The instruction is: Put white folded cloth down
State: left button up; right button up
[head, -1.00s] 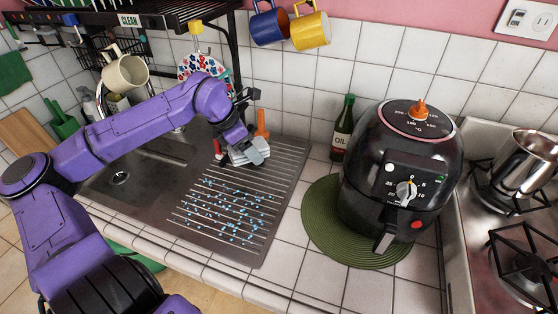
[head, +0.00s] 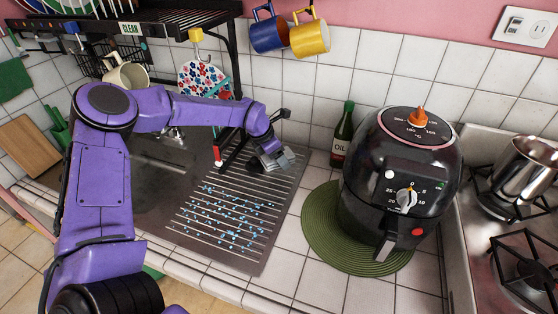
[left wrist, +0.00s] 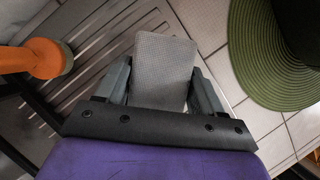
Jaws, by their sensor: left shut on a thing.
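The white folded cloth (left wrist: 163,68) looks light grey and finely textured in the left wrist view, sitting between the two fingers. My left gripper (head: 277,160) is shut on it over the back right part of the ribbed metal drainboard (head: 215,240). In the head view the gripper mostly hides the cloth. The cloth's far end points away from the gripper in the left wrist view. I cannot tell whether it touches the drainboard. My right gripper is in neither view.
Blue droplets (head: 228,217) dot the drainboard. A black air fryer (head: 370,180) stands on a green round mat (head: 318,225) to the right, with an oil bottle (head: 341,140) behind. An orange-handled thing (left wrist: 38,58) is close left in the wrist view. White tiles (head: 295,235) at front are clear.

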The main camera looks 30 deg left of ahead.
aim_at(279, 174)
pick_arm(q)
notch_tip(279, 174, down, 3)
jog(key=shift+s+r, duration=0.1)
jog(key=shift+r, duration=0.1)
jog(key=shift+f, duration=0.1)
jog(key=shift+f+b, duration=0.55)
jog(key=shift+f, duration=0.05)
jog(key=o, duration=0.9)
jog(key=shift+r, duration=0.1)
jog(key=shift+o, duration=0.2)
jog(key=shift+r, duration=0.2)
jog(key=shift+r+p, duration=0.45)
jog(key=shift+p, duration=0.35)
jog(key=b+v, duration=0.2)
jog(key=v, duration=0.9)
jog(key=shift+a+f, duration=0.1)
jog(key=shift+s+a+r, duration=0.1)
jog(key=shift+s+r, duration=0.1)
jog(key=shift+r, duration=0.25)
